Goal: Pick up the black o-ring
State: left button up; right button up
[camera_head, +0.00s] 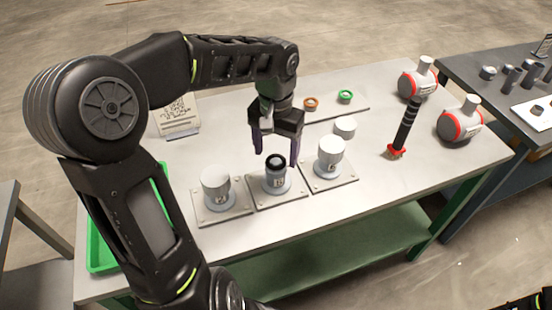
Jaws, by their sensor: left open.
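The black o-ring (275,160) appears as a dark ring at the top of the middle grey cylinder (276,178), which stands upright on a square metal plate. My left gripper (276,157) is open and points down from behind this cylinder. Its two dark purple fingers appear on either side of the ring, with a gap to each. I cannot tell the exact height or depth between the fingertips and the ring. At the bottom right corner a black part of my right arm shows, but its gripper does not.
A left white-topped cylinder (215,187) and a right one (330,156) flank the middle cylinder. An orange ring (311,103) and a green ring (346,97) lie behind. A green tray (100,245) is left.

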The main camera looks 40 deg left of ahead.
pick_arm(q)
jog(key=shift+f, duration=0.65)
jog(key=shift+c, duration=0.3)
jog(key=c, duration=1.3)
jog(key=shift+r, duration=0.1)
notch_tip(320, 180, up, 10)
jog(key=shift+f+b, duration=0.1)
jog(key=shift+b, duration=0.35)
